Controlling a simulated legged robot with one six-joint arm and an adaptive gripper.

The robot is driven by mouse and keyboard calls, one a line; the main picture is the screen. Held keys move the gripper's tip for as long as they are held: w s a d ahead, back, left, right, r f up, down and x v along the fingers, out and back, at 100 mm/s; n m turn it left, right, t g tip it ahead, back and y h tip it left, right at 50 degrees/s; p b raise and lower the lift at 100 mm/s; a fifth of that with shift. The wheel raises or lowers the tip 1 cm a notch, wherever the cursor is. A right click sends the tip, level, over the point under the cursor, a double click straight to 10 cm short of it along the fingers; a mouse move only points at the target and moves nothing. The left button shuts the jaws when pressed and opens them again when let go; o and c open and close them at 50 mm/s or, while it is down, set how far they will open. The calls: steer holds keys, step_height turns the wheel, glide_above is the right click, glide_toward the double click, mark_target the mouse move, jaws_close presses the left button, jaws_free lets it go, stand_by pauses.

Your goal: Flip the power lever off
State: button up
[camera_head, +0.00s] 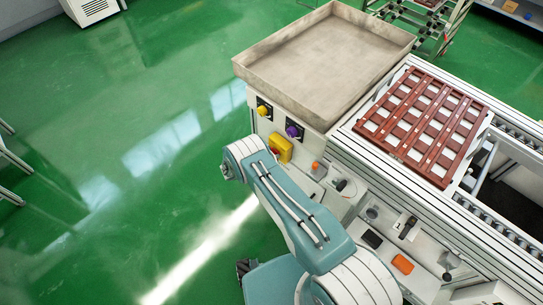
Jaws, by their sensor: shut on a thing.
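The control panel (385,222) runs along the near side of the conveyor. A dark lever-like handle (409,228) stands on a pale plate there. Another dark-tipped control (342,185) sits further up the panel. I cannot tell which of these is the power lever, or read any labels. My teal and white arm reaches up from the bottom with its bent joint just left of the panel. My gripper is not visible, and what lies behind the arm is hidden.
A large empty grey tray (325,55) sits above a cabinet with a yellow knob (263,111), a purple knob (293,131) and a yellow box (280,148). A brown slatted pallet (425,125) lies on the conveyor. Open green floor (110,190) spreads to the left.

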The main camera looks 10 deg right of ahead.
steer(key=shift+w+a+n, duration=0.1)
steer(key=shift+w+n, duration=0.15)
steer(key=shift+n, duration=0.15)
steer(key=shift+r, duration=0.1)
steer(key=o, duration=0.8)
steer(key=shift+c, duration=0.2)
steer(key=v, duration=1.2)
steer(key=shift+w+f, duration=0.2)
steer(key=shift+w, duration=0.05)
steer(key=shift+a, duration=0.1)
